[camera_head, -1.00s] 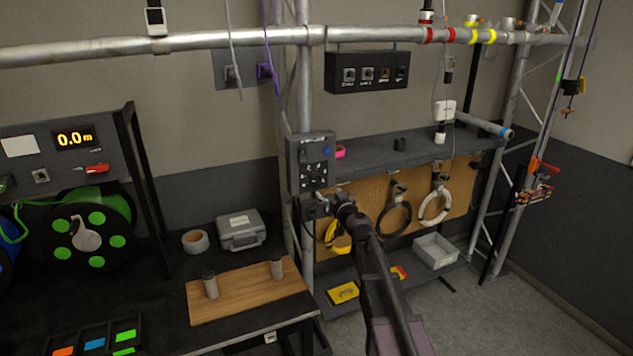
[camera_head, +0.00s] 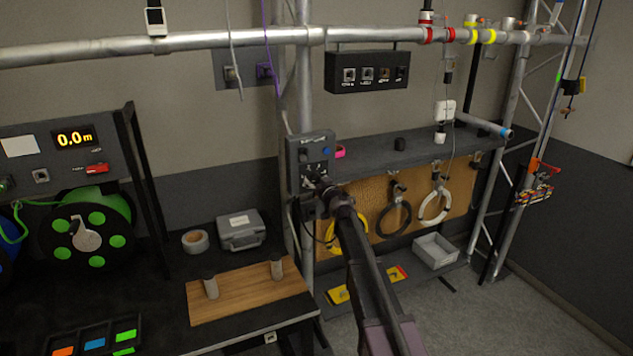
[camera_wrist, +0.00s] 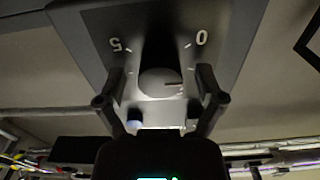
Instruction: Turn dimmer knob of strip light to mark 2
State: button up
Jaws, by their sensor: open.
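A grey control box (camera_head: 298,150) is mounted on the upright truss post in the head view. In the wrist view its dial plate (camera_wrist: 94,20) shows the printed figures 5 and 0, with ticks, around a round dimmer knob (camera_wrist: 156,86). The knob's pale pointer line points to the right in that view; the figure it faces is hidden. My gripper (camera_wrist: 160,76) is open, one finger on each side of the knob with a gap showing on both sides. In the head view my gripper (camera_head: 314,178) covers the lower part of the box.
A horizontal truss pipe (camera_head: 230,39) crosses above the box. A black socket panel (camera_head: 367,85) hangs to the right. A shelf (camera_head: 372,155) and pegboard with cable coils stand right of the post. A bench with a wooden board (camera_head: 245,292) lies lower left.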

jog(key=c, duration=1.1)
jog(key=shift+c, duration=0.2)
jog(key=shift+m, duration=0.4)
jog(key=m, duration=1.2)
